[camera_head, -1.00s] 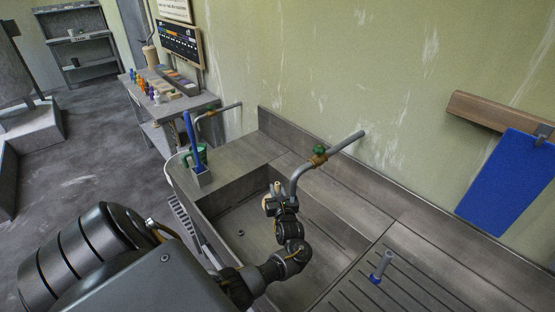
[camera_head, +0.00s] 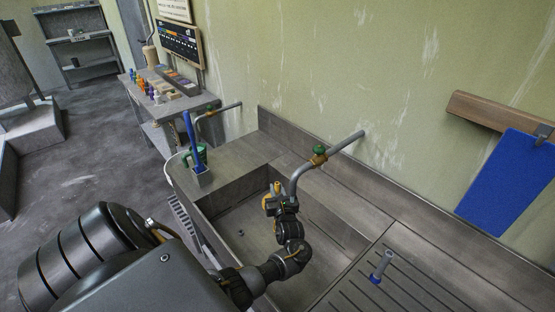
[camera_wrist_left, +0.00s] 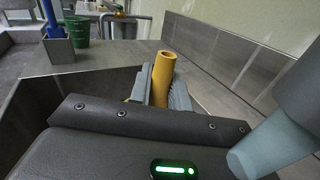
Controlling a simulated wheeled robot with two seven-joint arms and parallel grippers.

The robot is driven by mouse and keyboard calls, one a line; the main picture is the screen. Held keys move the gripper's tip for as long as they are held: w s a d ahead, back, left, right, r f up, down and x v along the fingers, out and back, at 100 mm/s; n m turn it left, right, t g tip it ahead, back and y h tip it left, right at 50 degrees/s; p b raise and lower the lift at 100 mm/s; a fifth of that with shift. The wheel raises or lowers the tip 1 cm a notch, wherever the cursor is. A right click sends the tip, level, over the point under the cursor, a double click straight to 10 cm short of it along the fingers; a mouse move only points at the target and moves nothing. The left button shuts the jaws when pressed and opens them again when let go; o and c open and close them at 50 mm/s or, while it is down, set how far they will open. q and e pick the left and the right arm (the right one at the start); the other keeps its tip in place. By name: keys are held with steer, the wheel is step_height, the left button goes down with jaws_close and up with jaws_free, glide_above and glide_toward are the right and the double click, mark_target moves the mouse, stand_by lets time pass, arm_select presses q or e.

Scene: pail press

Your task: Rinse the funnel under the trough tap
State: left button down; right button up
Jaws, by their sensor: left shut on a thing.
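The funnel (camera_wrist_left: 161,80) shows in the left wrist view as a yellow tube standing up between my left fingers; the rest of it is hidden. My left gripper (camera_head: 279,200) is shut on it, over the trough basin (camera_head: 222,222). In the head view the yellow tube (camera_head: 277,187) shows just left of the tap's spout. The trough tap (camera_head: 293,182) is a grey bent pipe from the wall with a green handle (camera_head: 319,149). A grey pipe end (camera_wrist_left: 265,150) is close at the right of the wrist view. I cannot make out running water. My right gripper is not in view.
A grey holder with a blue-handled tool (camera_head: 201,176) and a green cup stand on the trough's left ledge. A ribbed drainboard (camera_head: 415,285) lies at right, with a small grey and blue item on it. A blue board (camera_head: 505,185) hangs on the wall.

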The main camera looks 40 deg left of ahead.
arm_select(q)
steer(key=shift+w+a, duration=0.2)
steer(key=shift+a, duration=0.9)
steer(key=shift+w+a, duration=0.2)
steer(key=shift+a, duration=0.9)
steer(key=shift+w+a, duration=0.25)
steer(key=shift+a, duration=0.85)
steer(key=shift+w+a, duration=0.2)
steer(key=shift+a, duration=0.9)
steer(key=shift+r, duration=0.1)
step_height(320, 180, up, 13)
steer(key=p, duration=0.5)
steer(key=shift+p, duration=0.4)
steer(key=shift+f, duration=0.2)
